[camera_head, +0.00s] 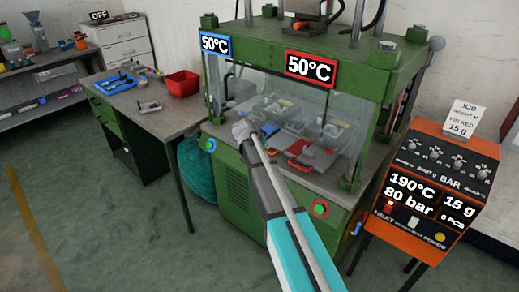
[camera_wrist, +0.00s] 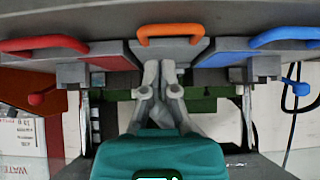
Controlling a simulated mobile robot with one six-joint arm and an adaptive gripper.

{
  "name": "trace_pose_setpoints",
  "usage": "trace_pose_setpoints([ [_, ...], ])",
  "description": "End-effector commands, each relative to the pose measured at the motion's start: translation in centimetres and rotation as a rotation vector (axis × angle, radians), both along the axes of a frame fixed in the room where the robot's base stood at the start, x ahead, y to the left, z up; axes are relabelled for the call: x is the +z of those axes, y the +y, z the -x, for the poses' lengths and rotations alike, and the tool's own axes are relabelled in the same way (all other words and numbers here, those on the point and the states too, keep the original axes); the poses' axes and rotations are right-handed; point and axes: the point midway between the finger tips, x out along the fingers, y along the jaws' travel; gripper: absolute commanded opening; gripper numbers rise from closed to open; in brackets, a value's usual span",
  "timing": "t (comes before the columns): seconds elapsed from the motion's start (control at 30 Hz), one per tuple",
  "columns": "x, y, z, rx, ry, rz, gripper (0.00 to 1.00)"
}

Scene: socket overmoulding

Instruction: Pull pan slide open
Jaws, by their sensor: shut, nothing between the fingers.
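In the wrist view three slide plates with handles lie across the top: a red handle (camera_wrist: 42,43) at left, an orange handle (camera_wrist: 170,31) in the middle and a blue handle (camera_wrist: 285,36) at right. No label shows which is the pan slide. My gripper (camera_wrist: 160,72) is shut and empty, its fingertips together just below the orange-handled plate in the picture. I cannot tell whether they touch it. In the head view my gripper (camera_head: 241,131) is at the front left of the green press (camera_head: 237,185), and a red handle (camera_head: 299,163) shows on the press bed.
An orange control unit (camera_head: 425,185) stands right of the press. A bench (camera_head: 165,122) with a red bin (camera_head: 182,84) and a blue tray (camera_head: 118,84) stands to the left. Clear guard panels surround the bed. Open green floor lies at front left.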

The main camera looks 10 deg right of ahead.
Motion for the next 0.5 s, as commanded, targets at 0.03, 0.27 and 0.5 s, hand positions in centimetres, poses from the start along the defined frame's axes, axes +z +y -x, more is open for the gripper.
trace_pose_setpoints([
  [0.03,-0.8,-0.3,-0.3,-0.001,0.0,0.0,0.0],
  [0.27,-2.5,-1.6,-1.3,-0.002,-0.001,0.0,0.0],
  [0.5,-3.6,-2.5,-2.1,-0.001,-0.001,0.0,0.0],
])
